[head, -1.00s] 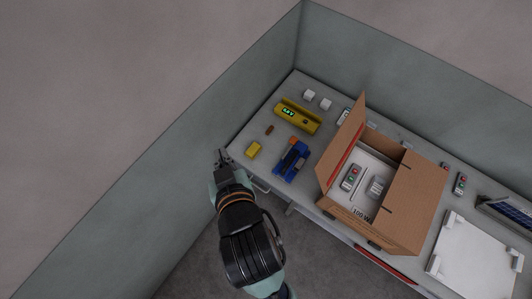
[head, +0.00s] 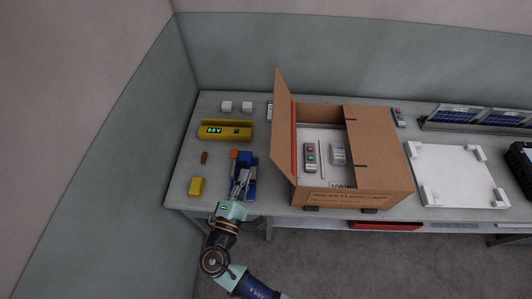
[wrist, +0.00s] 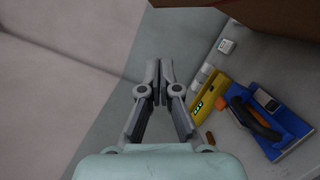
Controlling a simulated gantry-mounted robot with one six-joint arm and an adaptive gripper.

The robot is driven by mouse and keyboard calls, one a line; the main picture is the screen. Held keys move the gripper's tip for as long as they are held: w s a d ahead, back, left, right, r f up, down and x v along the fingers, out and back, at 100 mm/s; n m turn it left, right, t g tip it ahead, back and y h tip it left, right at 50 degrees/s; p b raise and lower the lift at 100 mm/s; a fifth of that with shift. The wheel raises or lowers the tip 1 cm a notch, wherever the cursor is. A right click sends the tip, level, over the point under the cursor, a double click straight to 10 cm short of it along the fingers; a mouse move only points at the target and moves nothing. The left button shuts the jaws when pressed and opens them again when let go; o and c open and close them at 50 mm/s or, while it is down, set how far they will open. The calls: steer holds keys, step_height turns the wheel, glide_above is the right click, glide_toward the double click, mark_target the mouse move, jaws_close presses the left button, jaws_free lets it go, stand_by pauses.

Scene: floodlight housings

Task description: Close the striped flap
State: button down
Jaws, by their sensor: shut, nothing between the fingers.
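An open cardboard box (head: 352,198) stands on the bench, with printed lettering on its front wall. Its left flap (head: 284,115) stands up and leans slightly outward; a red stripe (head: 294,150) shows along its inner side near the box edge. The right flap (head: 378,145) is plain brown. My gripper (head: 243,174) is shut and empty, left of the box and apart from the flap, in front of or over a blue tool. In the wrist view its fingertips (wrist: 158,64) are close together, and a dark brown surface (wrist: 260,14), likely the box or flap, crosses the top.
The blue tool (head: 249,188), a yellow meter (head: 224,131), a yellow block (head: 196,187) and small white cubes (head: 226,106) lie left of the box. Inside the box are a switch unit (head: 310,155) and a grey part (head: 338,154). A white panel (head: 458,175) lies right.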

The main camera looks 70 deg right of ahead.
steer(key=s+d+r+p, duration=0.2)
steer(key=d+r, duration=0.1)
steer(key=d, duration=0.8)
steer(key=shift+s, duration=0.3)
